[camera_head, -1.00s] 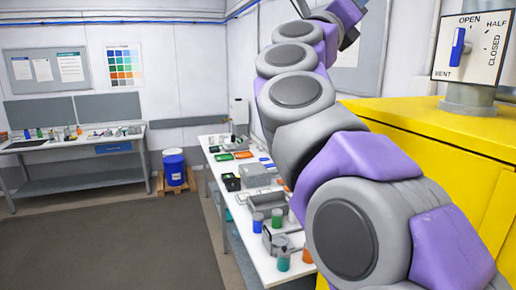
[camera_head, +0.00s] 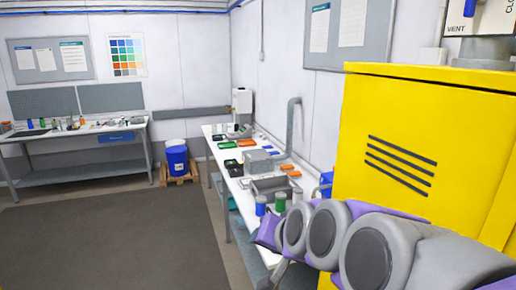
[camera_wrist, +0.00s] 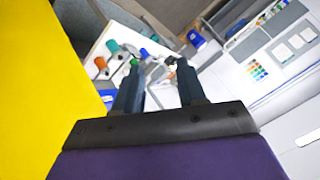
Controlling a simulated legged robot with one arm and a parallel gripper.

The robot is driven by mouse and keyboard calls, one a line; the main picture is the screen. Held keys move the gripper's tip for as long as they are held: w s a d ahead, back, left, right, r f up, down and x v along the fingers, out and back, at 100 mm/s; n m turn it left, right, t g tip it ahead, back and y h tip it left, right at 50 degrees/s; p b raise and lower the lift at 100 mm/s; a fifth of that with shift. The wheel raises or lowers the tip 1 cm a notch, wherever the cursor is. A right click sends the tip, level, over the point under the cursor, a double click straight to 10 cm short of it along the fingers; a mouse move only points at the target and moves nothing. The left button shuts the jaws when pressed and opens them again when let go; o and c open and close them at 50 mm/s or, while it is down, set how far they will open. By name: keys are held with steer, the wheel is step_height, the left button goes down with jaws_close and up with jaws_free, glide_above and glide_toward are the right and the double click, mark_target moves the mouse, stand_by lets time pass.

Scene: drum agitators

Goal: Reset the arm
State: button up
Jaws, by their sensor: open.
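My arm is folded low at the lower right of the head view, in front of the yellow cabinet (camera_head: 430,130). My gripper is not clearly seen there. In the wrist view my gripper (camera_wrist: 156,65) shows two dark fingers spread apart with nothing between them. Past the fingertips is the white bench (camera_wrist: 85,85) with cups and small items, apart from the fingers. The yellow cabinet (camera_wrist: 30,90) fills the left of the wrist view, close to the gripper.
A long white bench (camera_head: 216,135) with trays, cups and a grey pipe (camera_head: 292,125) runs along the wall. A blue drum (camera_head: 176,160) stands on a wooden pallet. A vent selector switch (camera_head: 480,18) is partly cut off at the top right. The dark floor mat (camera_head: 110,235) is clear.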

steer(key=s+d+f+n+g+h+b, duration=0.1)
steer(key=s+d+f+g, duration=0.4)
steer(key=s+f, duration=0.6)
steer(key=s+d+f+n+g+h+b, duration=0.1)
steer(key=s+d+f+g, duration=0.4)
steer(key=s+f, duration=0.6)
steer(key=s+d+h+b, duration=0.1)
steer(key=s+d+h, duration=0.1)
steer(key=s, duration=0.4)
steer(key=shift+n, duration=0.4)
